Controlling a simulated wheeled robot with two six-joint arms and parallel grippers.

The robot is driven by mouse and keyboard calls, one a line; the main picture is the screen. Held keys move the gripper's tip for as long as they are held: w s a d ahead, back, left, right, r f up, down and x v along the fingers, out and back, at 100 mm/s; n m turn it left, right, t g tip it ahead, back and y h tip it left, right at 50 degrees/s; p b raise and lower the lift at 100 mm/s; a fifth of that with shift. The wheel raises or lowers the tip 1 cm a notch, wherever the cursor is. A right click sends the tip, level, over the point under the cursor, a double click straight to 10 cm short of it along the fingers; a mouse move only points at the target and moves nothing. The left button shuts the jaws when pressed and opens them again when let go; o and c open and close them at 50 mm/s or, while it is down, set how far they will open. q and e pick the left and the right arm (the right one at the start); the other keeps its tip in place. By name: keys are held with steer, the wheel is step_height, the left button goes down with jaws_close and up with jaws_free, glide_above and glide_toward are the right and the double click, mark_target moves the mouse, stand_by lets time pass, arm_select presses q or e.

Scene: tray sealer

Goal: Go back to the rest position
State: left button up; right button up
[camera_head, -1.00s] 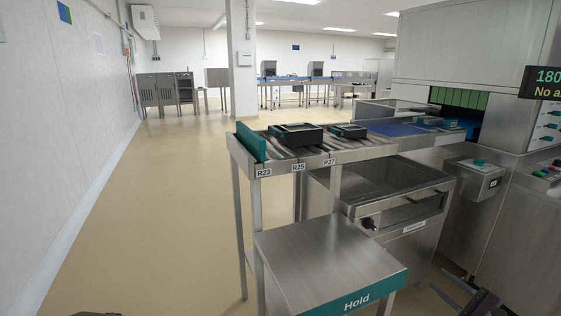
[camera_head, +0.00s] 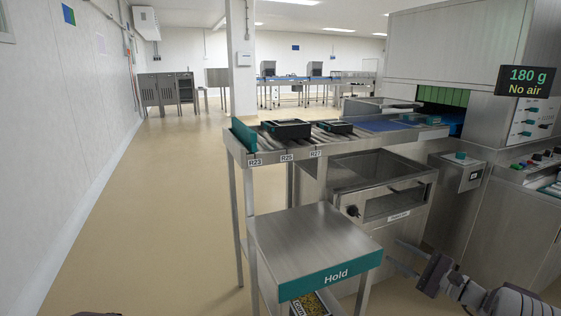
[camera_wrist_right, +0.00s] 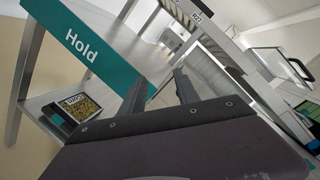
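My right gripper (camera_head: 400,254) is at the lower right of the head view, in front of the steel machine and to the right of the Hold table. Its two fingers stand apart with nothing between them; the right wrist view also shows the open fingers (camera_wrist_right: 160,92). The Hold table (camera_head: 315,245) has a bare steel top and a teal front label; it also shows in the wrist view (camera_wrist_right: 85,50). My left gripper is not in view; only a dark sliver shows at the bottom edge of the head view.
A yellow-filled pack (camera_head: 309,304) lies on the Hold table's lower shelf. A display (camera_head: 527,81) reads 180 g, No air. Floor at left is clear.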

steer(key=a+r+n+g+y, duration=0.2)
steer(key=a+n+g, duration=0.1)
steer(key=a, duration=0.7)
steer(key=s+a+f+n+g+h, duration=0.1)
steer(key=s+a+f+n+g, duration=0.2)
steer(key=s+a, duration=0.45)
steer(key=s+a+n+g+h, duration=0.1)
steer(key=s+a+n+g, duration=0.3)
steer(key=a, duration=0.6)
steer(key=s+f+n+g+h, duration=0.2)
steer(key=s+f+g+h, duration=0.3)
steer(key=s, duration=0.8)
steer(key=s+d+f+n+t+h, duration=0.1)
steer(key=s+d+f+n+h, duration=0.55)
steer(key=d+f, duration=0.35)
step_height(320, 180, up, 36)
steer(key=w+d+p, duration=0.1)
steer(key=p, duration=3.3)
steer(key=shift+w+m+t, duration=0.25)
steer(key=shift+m+t, duration=0.15)
steer(key=shift+m, duration=0.05)
